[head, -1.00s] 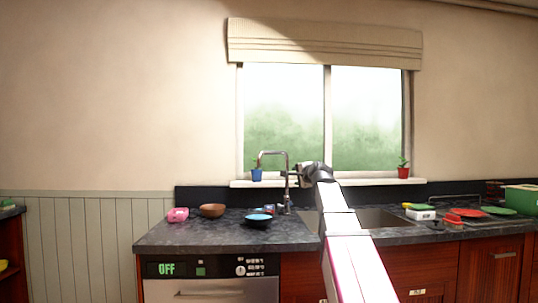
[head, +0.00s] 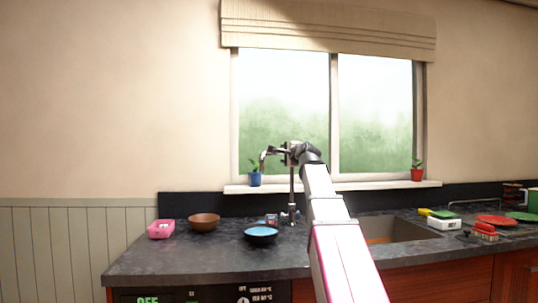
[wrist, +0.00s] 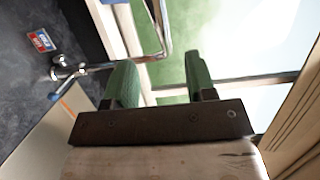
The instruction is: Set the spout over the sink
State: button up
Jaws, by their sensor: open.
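In the wrist view the spout (wrist: 157,20) bends past the far side of the fingers, and the left finger hides part of the pipe. My gripper (head: 285,152) is open at the top of the tap. Its two green fingers (wrist: 157,68) show apart, with the pipe's bend seen through the gap. I cannot tell whether they touch it.
A blue bowl (head: 261,235), a brown bowl (head: 204,222) and a pink item (head: 161,229) sit on the left counter. A blue pot (head: 255,180) and a red pot (head: 417,174) stand on the windowsill.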

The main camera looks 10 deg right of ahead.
jog(key=x, duration=1.1)
jog(key=shift+w, duration=0.15)
grip_shut()
